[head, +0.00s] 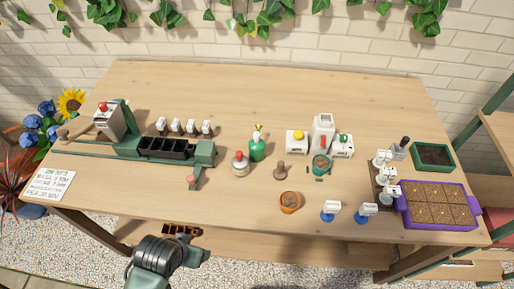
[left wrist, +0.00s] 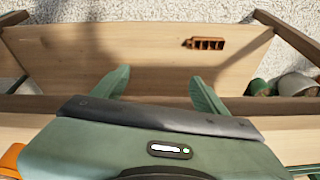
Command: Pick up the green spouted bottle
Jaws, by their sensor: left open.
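The green spouted bottle (head: 257,149) stands upright near the middle of the wooden table in the head view, with a pale spout on top. It is not in the left wrist view. My left gripper (left wrist: 160,82) is open with its two green fingers apart and nothing between them. In the head view the left arm's end (head: 160,256) is low at the bottom, in front of the table's front edge, well apart from the bottle. My right gripper is not in view.
A black cell tray (head: 165,149) is left. The front-left tabletop is mostly clear. A brown rack (left wrist: 205,43) lies on the lower shelf.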

